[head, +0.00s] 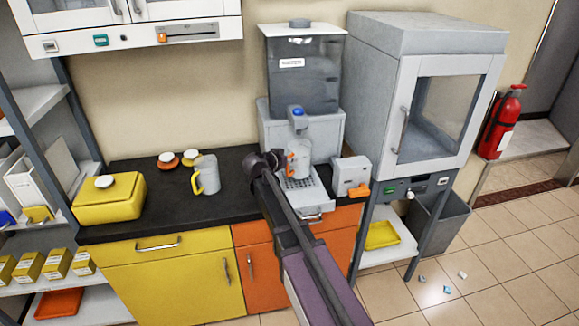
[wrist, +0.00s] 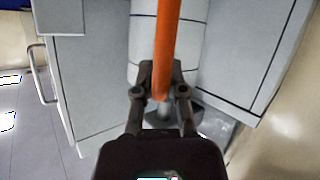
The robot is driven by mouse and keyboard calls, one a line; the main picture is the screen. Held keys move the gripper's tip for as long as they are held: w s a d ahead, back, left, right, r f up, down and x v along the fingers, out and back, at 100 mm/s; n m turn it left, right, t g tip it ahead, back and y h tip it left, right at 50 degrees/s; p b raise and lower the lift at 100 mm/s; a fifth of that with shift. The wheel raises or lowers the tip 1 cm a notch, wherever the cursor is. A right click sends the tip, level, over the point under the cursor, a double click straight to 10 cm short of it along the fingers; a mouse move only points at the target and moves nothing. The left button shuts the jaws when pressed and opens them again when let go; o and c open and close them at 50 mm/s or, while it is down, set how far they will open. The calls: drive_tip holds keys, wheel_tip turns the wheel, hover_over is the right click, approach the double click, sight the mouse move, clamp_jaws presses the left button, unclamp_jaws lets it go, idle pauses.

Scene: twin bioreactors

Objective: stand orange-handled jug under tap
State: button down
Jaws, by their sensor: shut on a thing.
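The jug (head: 304,157), whitish with an orange handle (wrist: 168,40), is upright in front of the water dispenser (head: 303,75). It is below the tap (head: 297,113) with its blue button, over the drip tray (head: 312,197). I cannot tell whether its base touches the tray. My gripper (wrist: 161,92) is shut on the orange handle, with the pale jug body (wrist: 143,50) behind it in the wrist view. In the head view my arm reaches in from below and my gripper (head: 278,160) is at the jug's left side, partly hiding it.
A yellow-handled jug (head: 207,174), two lidded jars (head: 180,158) and a yellow canister (head: 108,197) stand on the dark counter (head: 150,215) to the left. A small white device (head: 350,174) with an orange part stands close right of the tray. A grey cabinet (head: 425,95) stands further right.

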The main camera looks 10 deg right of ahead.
sight(292, 164)
drive_tip(key=shift+w, duration=0.2)
drive_tip(key=f+b, duration=0.2)
drive_tip(key=w+f+b, duration=0.1)
drive_tip(key=shift+w+f+b, duration=0.15)
drive_tip(key=shift+f+b, duration=0.2)
idle(0.3)
drive_tip(key=shift+f, duration=0.1)
idle(0.3)
drive_tip(key=c, duration=0.7)
unclamp_jaws()
drive_tip(key=shift+r, duration=0.2)
